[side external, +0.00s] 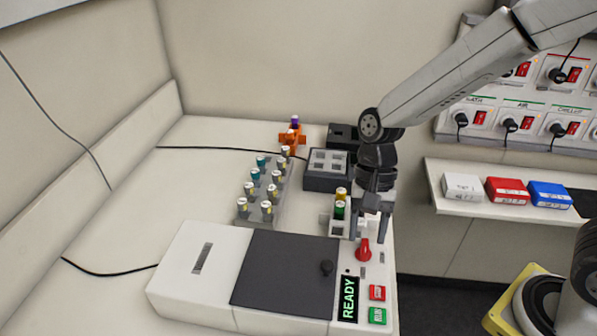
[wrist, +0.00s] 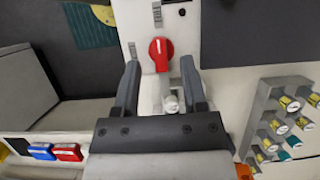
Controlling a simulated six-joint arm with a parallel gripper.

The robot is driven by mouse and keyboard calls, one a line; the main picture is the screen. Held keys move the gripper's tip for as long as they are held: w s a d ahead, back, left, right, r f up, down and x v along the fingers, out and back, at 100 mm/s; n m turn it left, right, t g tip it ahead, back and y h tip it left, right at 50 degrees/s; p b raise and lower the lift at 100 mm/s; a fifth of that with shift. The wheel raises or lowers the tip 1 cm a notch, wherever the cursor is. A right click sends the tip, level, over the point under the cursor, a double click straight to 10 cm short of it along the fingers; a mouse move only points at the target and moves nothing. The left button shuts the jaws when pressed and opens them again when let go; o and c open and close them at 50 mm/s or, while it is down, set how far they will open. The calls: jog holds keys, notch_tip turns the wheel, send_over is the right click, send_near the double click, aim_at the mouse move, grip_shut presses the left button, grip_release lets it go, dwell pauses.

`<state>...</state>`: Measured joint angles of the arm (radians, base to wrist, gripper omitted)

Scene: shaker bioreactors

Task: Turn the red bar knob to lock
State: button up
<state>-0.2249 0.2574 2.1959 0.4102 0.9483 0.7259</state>
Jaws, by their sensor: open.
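The red bar knob (side external: 364,250) is on the top panel of the white shaker device, near its right side. In the wrist view the knob (wrist: 161,54) lies just beyond the fingertips, roughly midway between them. My gripper (side external: 370,234) is open and points down close above the knob. In the wrist view my gripper (wrist: 159,68) has one finger on each side, apart from the knob, with nothing held. The bar looks roughly lengthwise to the fingers in the wrist view. Small marks by the knob are too small to read.
The device's dark lid (side external: 285,272) has a black knob. A READY display (side external: 348,299) sits beside red (side external: 377,292) and green (side external: 377,316) buttons.

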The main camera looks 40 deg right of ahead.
jog(key=shift+x, duration=1.15)
jog(key=shift+c, duration=0.2)
grip_shut()
